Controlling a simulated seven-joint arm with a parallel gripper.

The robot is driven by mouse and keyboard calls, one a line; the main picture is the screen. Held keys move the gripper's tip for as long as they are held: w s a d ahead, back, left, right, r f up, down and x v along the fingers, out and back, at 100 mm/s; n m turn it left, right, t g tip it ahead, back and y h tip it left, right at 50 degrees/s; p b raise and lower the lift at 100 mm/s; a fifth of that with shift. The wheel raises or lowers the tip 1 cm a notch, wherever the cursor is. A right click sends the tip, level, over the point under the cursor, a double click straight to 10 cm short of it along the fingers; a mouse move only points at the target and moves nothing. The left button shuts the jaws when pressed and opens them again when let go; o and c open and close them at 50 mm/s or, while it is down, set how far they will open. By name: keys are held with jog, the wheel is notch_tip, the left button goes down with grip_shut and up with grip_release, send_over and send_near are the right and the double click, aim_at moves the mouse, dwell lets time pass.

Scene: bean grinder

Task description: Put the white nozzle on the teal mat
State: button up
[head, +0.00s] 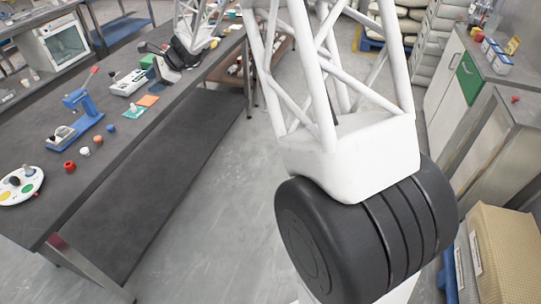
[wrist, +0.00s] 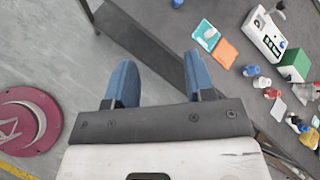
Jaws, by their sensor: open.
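The white nozzle (head: 85,151) stands on the dark bench in the head view, in a row between a red nozzle (head: 69,165) and an orange-brown one (head: 98,139). I cannot make it out in the wrist view. The teal mat (head: 134,113) lies farther along the bench, beside an orange mat (head: 148,100). It also shows in the wrist view (wrist: 206,36), with a small pale shape on it that I cannot identify. My gripper (wrist: 157,70) has its two blue fingers wide apart with nothing between them. It is over the bench's edge and floor, away from the nozzle.
A blue stand (head: 80,115), a white scale (wrist: 266,36) and a green box (wrist: 293,65) are on the bench. Several small coloured pieces lie near the box. A round palette (head: 20,186) sits at the near end. The bench front between the row and the edge is clear.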

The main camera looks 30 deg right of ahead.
jog(key=s+d+r+n+g+h, duration=0.1)
jog(key=s+d+r+n, duration=0.15)
jog(key=s, duration=0.45)
jog(key=s+d+r+n+h, duration=0.15)
jog(key=s+r, duration=0.25)
jog(key=s, duration=0.4)
jog(key=s+d+n+h, duration=0.2)
jog(key=s+d+n, duration=0.1)
jog(key=s, duration=1)
jog(key=s+d+n+h, duration=0.3)
jog(key=s+d+n, duration=0.1)
jog(key=s, duration=0.9)
jog(key=s+d+n+h, duration=0.2)
jog(key=s+d+n, duration=0.2)
jog(key=s, duration=0.9)
jog(key=shift+d+r+n, duration=0.25)
jog(key=shift+r+n, duration=0.2)
jog(key=shift+n, duration=0.05)
